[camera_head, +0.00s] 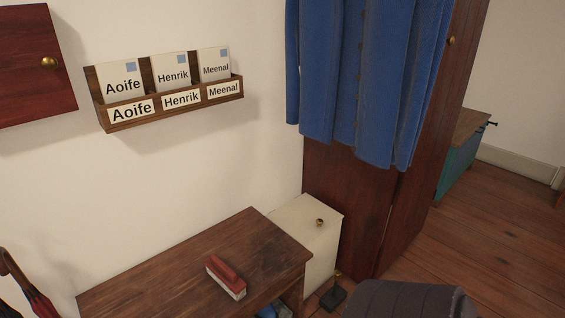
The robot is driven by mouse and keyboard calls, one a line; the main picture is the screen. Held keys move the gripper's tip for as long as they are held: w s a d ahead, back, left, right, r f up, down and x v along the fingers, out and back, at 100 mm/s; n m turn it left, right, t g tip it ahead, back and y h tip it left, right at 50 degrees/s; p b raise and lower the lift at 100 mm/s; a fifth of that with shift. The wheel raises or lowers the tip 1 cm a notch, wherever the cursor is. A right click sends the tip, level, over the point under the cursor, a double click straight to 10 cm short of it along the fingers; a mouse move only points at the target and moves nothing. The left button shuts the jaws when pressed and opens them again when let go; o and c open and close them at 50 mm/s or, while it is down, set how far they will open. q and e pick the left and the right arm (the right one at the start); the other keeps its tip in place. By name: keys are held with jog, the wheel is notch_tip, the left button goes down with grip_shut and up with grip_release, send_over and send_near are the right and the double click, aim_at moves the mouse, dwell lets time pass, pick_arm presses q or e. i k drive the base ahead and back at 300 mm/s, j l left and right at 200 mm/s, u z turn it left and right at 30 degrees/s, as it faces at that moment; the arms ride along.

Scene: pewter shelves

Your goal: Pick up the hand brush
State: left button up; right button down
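The hand brush (226,277) lies on the dark wooden table (190,277), near the table's front edge. It has a red back and pale bristles along its lower side. Nothing touches it except the tabletop. Neither of my grippers shows in the head view, so their state is hidden.
A letter rack (174,104) with several named slots hangs on the wall above the table. A dark grey rounded thing (410,300) is at the bottom edge. The tabletop around the brush is clear.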

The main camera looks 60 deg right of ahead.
aim_at(225, 277)
jog(key=z, duration=1.3)
